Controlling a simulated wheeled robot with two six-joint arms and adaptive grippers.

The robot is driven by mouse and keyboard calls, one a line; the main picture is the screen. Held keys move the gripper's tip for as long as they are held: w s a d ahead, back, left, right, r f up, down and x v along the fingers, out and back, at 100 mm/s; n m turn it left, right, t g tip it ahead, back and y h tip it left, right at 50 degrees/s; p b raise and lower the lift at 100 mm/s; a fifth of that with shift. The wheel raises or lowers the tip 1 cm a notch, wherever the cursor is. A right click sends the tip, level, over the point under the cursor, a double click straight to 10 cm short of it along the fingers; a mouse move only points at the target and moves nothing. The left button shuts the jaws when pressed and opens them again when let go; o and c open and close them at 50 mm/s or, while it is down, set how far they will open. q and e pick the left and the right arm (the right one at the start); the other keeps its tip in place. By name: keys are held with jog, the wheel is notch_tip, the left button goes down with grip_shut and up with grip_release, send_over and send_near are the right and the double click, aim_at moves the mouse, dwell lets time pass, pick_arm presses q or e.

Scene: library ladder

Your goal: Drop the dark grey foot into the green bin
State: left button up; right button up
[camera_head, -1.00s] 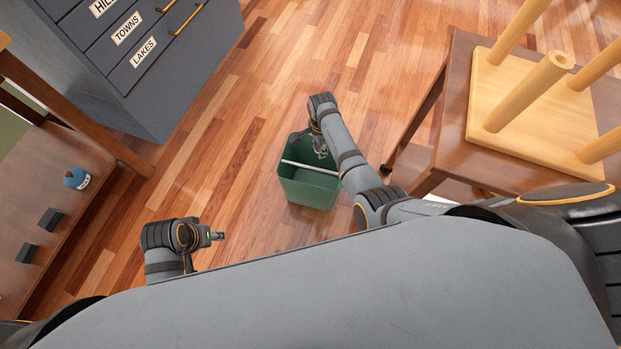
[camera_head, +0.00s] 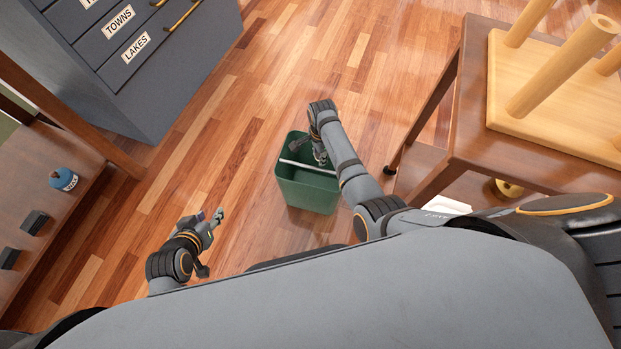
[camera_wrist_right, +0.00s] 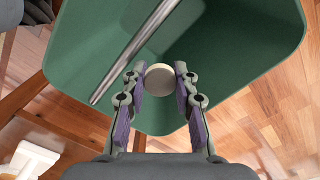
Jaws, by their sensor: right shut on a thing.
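The green bin (camera_head: 308,192) stands on the wooden floor in the middle of the head view. A grey bar crosses its mouth. My right gripper (camera_head: 319,156) reaches down at the bin's mouth. In the right wrist view, the right gripper (camera_wrist_right: 160,82) is shut on a small round piece (camera_wrist_right: 160,79), taken to be the foot, whose pale face shows between the fingertips. Its sides are mostly hidden, so dark grey does not show. The green bin wall (camera_wrist_right: 230,50) fills the view behind it. My left gripper (camera_head: 210,222) looks open and empty, above the floor left of the bin.
A grey drawer cabinet (camera_head: 150,60) stands at upper left. At right, a brown table (camera_head: 470,100) bears an upturned pale stool (camera_head: 550,110).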

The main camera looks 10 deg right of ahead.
jog(key=o, duration=0.8)
notch_tip(320, 180, up, 8)
jog(key=shift+f, duration=0.25)
dwell(0.4)
